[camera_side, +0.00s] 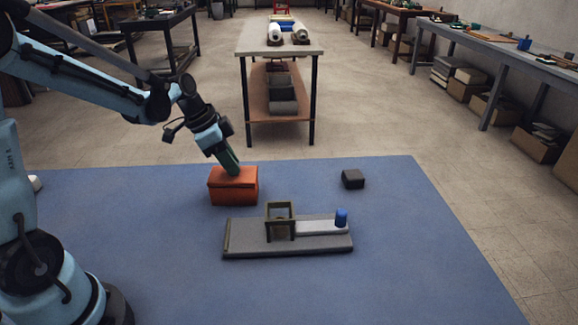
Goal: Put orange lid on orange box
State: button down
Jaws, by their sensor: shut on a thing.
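The orange box (233,192) stands on the blue mat, left of centre. The orange lid (232,174) lies across its top, and a thin dark line shows between the lid and the box front. From this view I cannot tell whether the lid is fully seated. My gripper (231,168) comes down at a tilt from the upper left, with its green fingers shut on the top of the lid. The fingertips and the part of the lid they hold are partly hidden.
A grey board (265,250) with an upright olive frame (280,207) and a blue cylinder (341,217) lies in front of the box. A dark block (352,179) sits to the right. The blue mat (430,260) is clear at the right. Workbenches stand beyond.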

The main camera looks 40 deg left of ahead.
dwell(0.4)
jog(key=shift+c, duration=1.8)
grip_release()
jog(key=shift+r, duration=3.45)
jog(key=s+d+n+t+y, duration=0.2)
jog(key=s+d+n, duration=0.5)
jog(key=s, duration=0.4)
jog(key=shift+d+f+t+y, duration=0.45)
jog(key=shift+d+t, duration=0.25)
jog(key=shift+t, duration=0.1)
